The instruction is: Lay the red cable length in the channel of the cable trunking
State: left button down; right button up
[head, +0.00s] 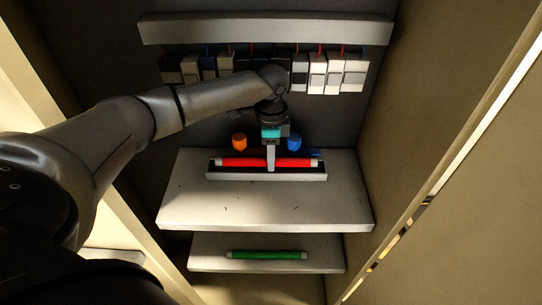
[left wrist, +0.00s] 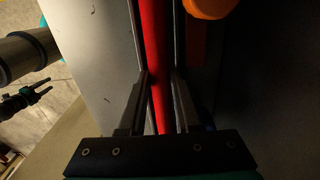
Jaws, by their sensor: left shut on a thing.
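The red cable length (head: 245,162) with pale ends lies lengthwise at the cable trunking (head: 230,176), a long grey channel on the upper shelf. My left gripper (head: 271,165) comes down from above and is shut on the cable near its middle. In the left wrist view the red cable (left wrist: 154,45) runs between the two fingers (left wrist: 160,85), with the trunking walls along both sides. The cable looks to be in or just over the channel; its exact depth is hard to tell.
The upper shelf (head: 265,208) is bare in front of the trunking. Behind it stand an orange knob (head: 239,142) and a blue one (head: 294,143). A green cable (head: 265,255) lies on the lower shelf (head: 210,265). Several switch blocks (head: 318,75) hang on the back wall; cabinet walls flank both sides.

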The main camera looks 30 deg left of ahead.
pick_arm(q)
jog(key=shift+s+f, duration=0.15)
jog(key=shift+f, duration=0.45)
jog(key=c, duration=1)
grip_release()
jog(key=shift+o, duration=0.5)
jog(key=shift+s+f, duration=0.1)
jog(key=shift+f, duration=0.05)
jog(key=shift+d, duration=0.1)
notch_tip(320, 180, up, 14)
jog(key=p, duration=0.1)
jog(key=shift+w+f, duration=0.2)
jog(key=shift+w, duration=0.1)
